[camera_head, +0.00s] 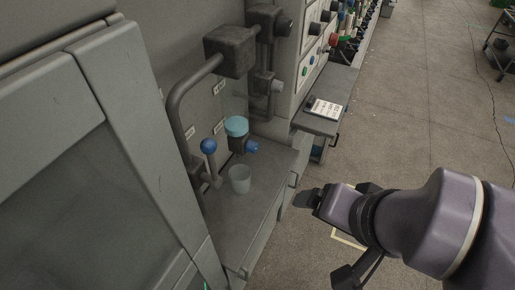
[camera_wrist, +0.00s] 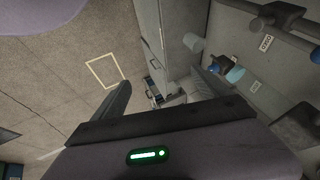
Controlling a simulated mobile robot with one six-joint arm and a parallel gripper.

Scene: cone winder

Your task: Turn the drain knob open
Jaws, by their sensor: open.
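A blue knob (camera_head: 252,147), which looks like the drain knob, sticks out from a dark filter unit (camera_head: 237,143) with a teal cap (camera_head: 236,126). The knob also shows in the wrist view (camera_wrist: 217,69), right of my fingers. A pale translucent cup (camera_head: 240,179) stands upright on the grey ledge below the unit; it also shows in the wrist view (camera_wrist: 193,43). My gripper (camera_head: 307,198) is to the right of the ledge, over the floor, apart from the knob. In the wrist view its fingers (camera_wrist: 160,88) are spread and empty.
A blue-ball lever (camera_head: 208,147) and a bent grey pipe (camera_head: 178,105) stand left of the filter unit. A small shelf with a white label (camera_head: 325,108) juts out behind. A large grey cabinet (camera_head: 110,170) fills the left. The floor at right is mostly clear.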

